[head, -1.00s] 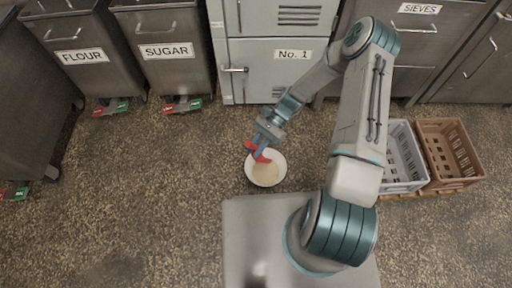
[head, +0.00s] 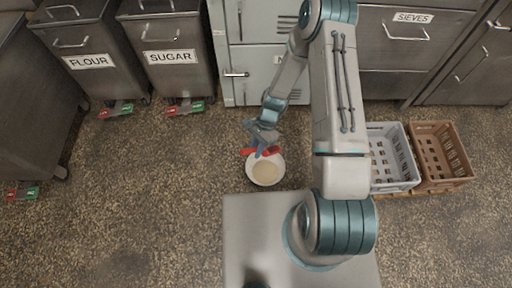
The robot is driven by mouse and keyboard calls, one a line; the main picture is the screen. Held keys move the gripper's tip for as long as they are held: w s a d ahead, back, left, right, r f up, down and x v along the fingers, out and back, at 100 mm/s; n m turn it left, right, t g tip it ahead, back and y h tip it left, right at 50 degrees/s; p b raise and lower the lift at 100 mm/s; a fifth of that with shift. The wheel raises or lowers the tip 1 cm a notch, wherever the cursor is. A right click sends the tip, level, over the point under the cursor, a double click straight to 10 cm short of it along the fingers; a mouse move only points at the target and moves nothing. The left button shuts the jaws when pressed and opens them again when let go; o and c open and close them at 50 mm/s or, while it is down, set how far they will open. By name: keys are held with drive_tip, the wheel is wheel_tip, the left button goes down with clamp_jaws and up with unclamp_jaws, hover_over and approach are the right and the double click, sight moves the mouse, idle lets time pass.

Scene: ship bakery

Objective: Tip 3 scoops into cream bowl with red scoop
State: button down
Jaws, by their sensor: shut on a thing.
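The cream bowl (head: 278,178) is a round pale bowl with a cream-coloured fill, just beyond the front edge of my base. The red scoop (head: 262,152) is in my gripper (head: 264,146), over the bowl's far rim. The scoop now lies roughly level across the picture, its red parts showing on both sides of the fingers. My gripper is shut on it. What the scoop holds is too small to tell, and the fingertips are partly hidden by the wrist.
A FLOUR bin (head: 88,62) and a SUGAR bin (head: 171,57) stand at the back left. A grey crate (head: 394,186) and a brown crate (head: 447,183) sit to the right. A grey cabinet stands behind the bowl. The floor left of the bowl is clear.

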drive_tip(key=shift+r+t+h+p, duration=0.3)
drive_tip(key=shift+h+p, duration=0.2)
drive_tip(key=shift+p, duration=0.05)
drive_tip(key=shift+r+t+h+p, duration=0.2)
drive_tip(key=shift+t+h+p, duration=0.4)
drive_tip(key=shift+h, duration=0.35)
drive_tip(key=shift+r+t+h+p, duration=0.15)
drive_tip(key=shift+t+h+p, duration=0.45)
drive_tip(key=shift+h, duration=0.35)
drive_tip(key=shift+m, duration=0.3)
